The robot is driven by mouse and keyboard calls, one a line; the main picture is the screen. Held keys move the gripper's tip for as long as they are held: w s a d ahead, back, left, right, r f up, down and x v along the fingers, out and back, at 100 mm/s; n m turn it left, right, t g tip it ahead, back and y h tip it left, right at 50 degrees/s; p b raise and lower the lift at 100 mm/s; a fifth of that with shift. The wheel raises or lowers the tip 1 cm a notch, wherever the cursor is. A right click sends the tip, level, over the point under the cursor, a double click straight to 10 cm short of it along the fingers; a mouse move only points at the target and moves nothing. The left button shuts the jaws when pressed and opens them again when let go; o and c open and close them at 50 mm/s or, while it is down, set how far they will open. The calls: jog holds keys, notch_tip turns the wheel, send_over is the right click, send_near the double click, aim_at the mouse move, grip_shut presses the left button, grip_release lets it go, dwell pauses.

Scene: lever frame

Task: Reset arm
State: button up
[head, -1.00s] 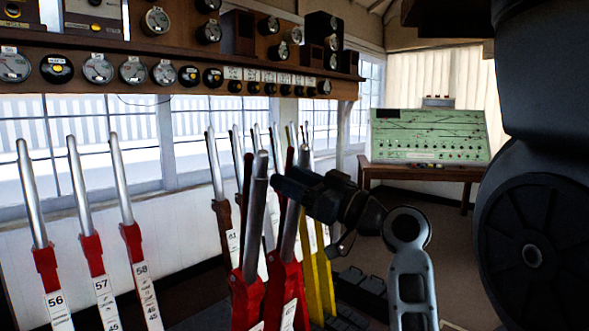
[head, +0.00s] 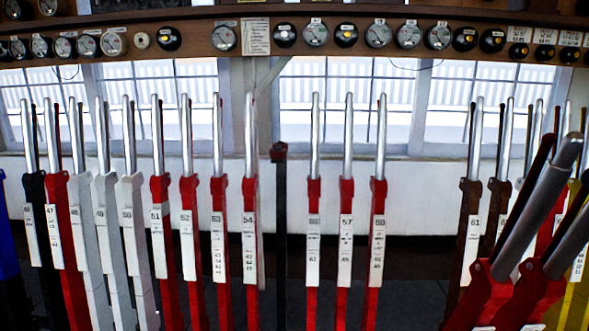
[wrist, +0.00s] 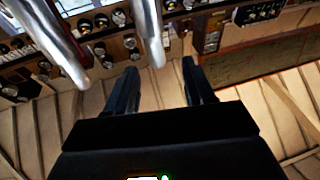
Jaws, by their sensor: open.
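My gripper (wrist: 160,66) shows in the wrist view with its two black fingers apart and nothing held between them. Two silver lever handles reach in from the top of that view: one at the left (wrist: 50,40) and one at the middle (wrist: 149,30). The middle handle's end appears near the gap between the fingertips; I cannot tell whether it touches them. My gripper and arm are not seen in the head view now.
A long row of numbered levers, many red like lever 54 (head: 249,215), stands before the windows. Two red levers (head: 490,295) lean towards me at the lower right. A dark shelf (head: 380,52) of dials runs above. Wooden ceiling boards (wrist: 40,130) fill much of the wrist view.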

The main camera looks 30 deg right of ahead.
jog(key=w+a+f+m+g, duration=0.2)
jog(key=a+f, duration=0.6)
jog(key=f, duration=0.3)
jog(key=w+a+f+m+g, duration=0.2)
jog(key=w+a+f+m, duration=0.1)
jog(key=a+f, duration=0.7)
jog(key=s+a+f+n+y, duration=0.3)
jog(key=s+a+n, duration=0.1)
jog(key=s+a, duration=0.4)
jog(key=s+a+f+n+g+y, duration=0.1)
jog(key=s+a+f+n+y, duration=0.2)
jog(key=s+a, duration=0.5)
jog(key=shift+s+a+n+y, duration=0.15)
jog(key=shift+s+n+y, duration=0.3)
jog(key=shift+n+y, duration=0.2)
jog(key=shift+c, duration=0.2)
